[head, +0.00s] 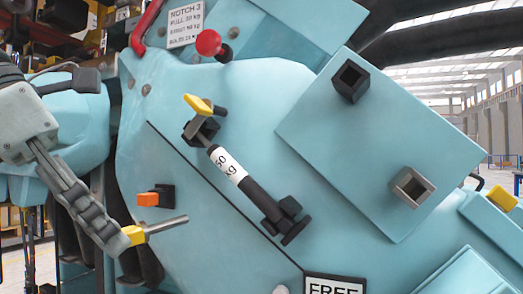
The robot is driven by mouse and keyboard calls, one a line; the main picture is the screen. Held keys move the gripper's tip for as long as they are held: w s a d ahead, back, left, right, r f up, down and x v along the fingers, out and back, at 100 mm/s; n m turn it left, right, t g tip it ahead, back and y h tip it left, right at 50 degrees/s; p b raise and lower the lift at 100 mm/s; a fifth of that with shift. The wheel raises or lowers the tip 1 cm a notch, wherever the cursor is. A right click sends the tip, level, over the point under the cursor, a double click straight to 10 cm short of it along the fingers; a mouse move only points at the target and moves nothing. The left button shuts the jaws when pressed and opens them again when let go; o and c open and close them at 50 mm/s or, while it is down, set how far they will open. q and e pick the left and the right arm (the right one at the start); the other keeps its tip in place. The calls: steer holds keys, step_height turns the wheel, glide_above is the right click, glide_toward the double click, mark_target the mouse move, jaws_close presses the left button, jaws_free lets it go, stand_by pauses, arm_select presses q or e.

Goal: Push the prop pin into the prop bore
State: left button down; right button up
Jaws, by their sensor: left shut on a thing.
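My left gripper (116,240) comes in from the left and is shut on the yellow head of a pin (165,227). The pin's bare metal shank points right and slightly up, with its tip in front of the teal panel. I take this to be the prop pin. A dark prop strut (228,167) with a white "50 kg" label lies diagonally on the panel, up and right of the pin. Its upper end has a dark bracket (202,131). I cannot tell which opening is the prop bore. My right gripper is not in view.
A yellow lever (198,104) and a red knob (208,42) stand out above the strut. An orange block in a black holder (166,195) is just above the pin. Black (350,81) and metal (411,187) square sockets project from a raised plate (372,140) at right.

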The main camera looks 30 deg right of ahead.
arm_select(q)
steer(key=s+d+r+n+g+h+p, duration=0.1)
steer(key=s+d+r+n+p, duration=0.1)
steer(key=s+d+r, duration=0.3)
steer(key=s+d+r+n+g+h+p, duration=0.2)
steer(key=s+d+r, duration=0.4)
steer(key=s+r, duration=0.6)
steer(key=s+n+p, duration=0.1)
steer(key=s+n, duration=0.1)
steer(key=s, duration=0.1)
steer(key=shift+s+d+r+n+g+p, duration=0.15)
steer(key=shift+s+r+n+g+p, duration=0.15)
steer(key=shift+s+r+n+p, duration=0.1)
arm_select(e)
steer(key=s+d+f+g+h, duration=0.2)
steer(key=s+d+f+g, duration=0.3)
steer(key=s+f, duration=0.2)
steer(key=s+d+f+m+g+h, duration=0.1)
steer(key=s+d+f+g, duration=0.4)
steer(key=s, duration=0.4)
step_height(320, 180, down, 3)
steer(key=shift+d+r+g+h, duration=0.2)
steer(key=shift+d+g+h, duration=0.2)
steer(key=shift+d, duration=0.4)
arm_select(q)
steer(key=shift+w, duration=0.1)
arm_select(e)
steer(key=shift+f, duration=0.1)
